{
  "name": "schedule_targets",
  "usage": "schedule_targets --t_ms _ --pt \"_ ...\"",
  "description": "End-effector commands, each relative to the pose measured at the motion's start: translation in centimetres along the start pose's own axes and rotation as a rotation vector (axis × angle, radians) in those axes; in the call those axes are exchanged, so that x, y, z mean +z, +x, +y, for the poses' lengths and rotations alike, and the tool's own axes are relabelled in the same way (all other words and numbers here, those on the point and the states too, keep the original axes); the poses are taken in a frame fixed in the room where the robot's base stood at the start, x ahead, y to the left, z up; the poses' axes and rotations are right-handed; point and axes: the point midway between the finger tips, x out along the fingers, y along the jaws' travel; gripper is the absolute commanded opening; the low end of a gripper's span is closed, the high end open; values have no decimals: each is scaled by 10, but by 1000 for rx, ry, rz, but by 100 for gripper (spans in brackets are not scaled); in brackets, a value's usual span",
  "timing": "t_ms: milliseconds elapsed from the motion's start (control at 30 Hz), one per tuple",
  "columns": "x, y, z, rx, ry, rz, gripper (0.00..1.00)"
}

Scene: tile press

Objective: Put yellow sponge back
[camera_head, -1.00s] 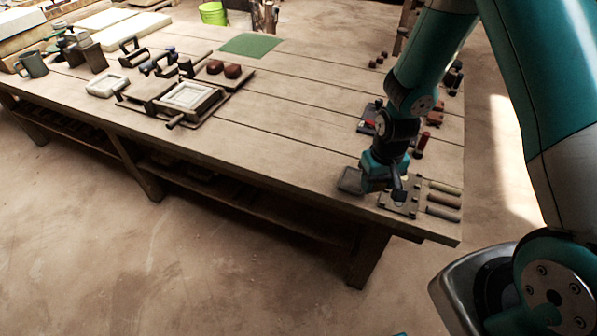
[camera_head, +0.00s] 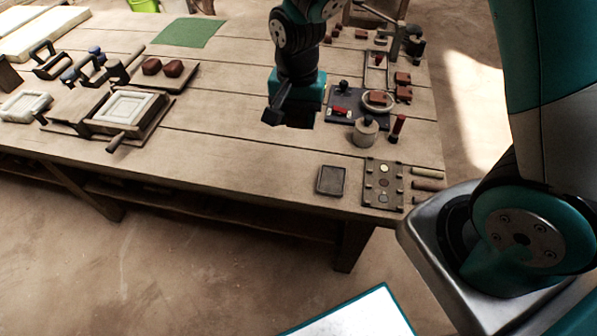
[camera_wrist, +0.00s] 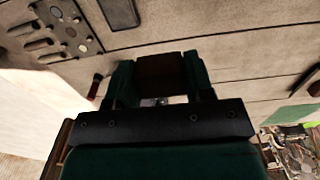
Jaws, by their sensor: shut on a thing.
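My gripper (camera_head: 290,108) is above the table, left of the blue-grey board. In the wrist view my gripper (camera_wrist: 160,75) is shut on a block (camera_wrist: 160,70) between its teal fingers. The block looks dark brown in the shade, so I cannot confirm that it is the yellow sponge. No clearly yellow sponge shows elsewhere. A small dark square tray (camera_head: 332,181) lies empty near the table's front edge; it also shows in the wrist view (camera_wrist: 118,13).
A plate with round pieces (camera_head: 383,190) and several rods lie right of the tray. A pale jar (camera_head: 365,131) and a red-handled tool (camera_head: 397,128) stand behind. The tile press (camera_head: 128,110) is at left. The table (camera_head: 230,150) is bare between.

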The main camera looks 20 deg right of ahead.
Motion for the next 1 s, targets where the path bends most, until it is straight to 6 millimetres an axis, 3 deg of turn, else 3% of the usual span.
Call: schedule_targets --t_ms 100,400,867,1000 --pt "1 36 2 8 0 -6 26" --pt "0 117 3 6 1 -5 26" --pt "-1 175 3 3 2 -2 26" --pt "-2 183 3 1 2 -1 26"
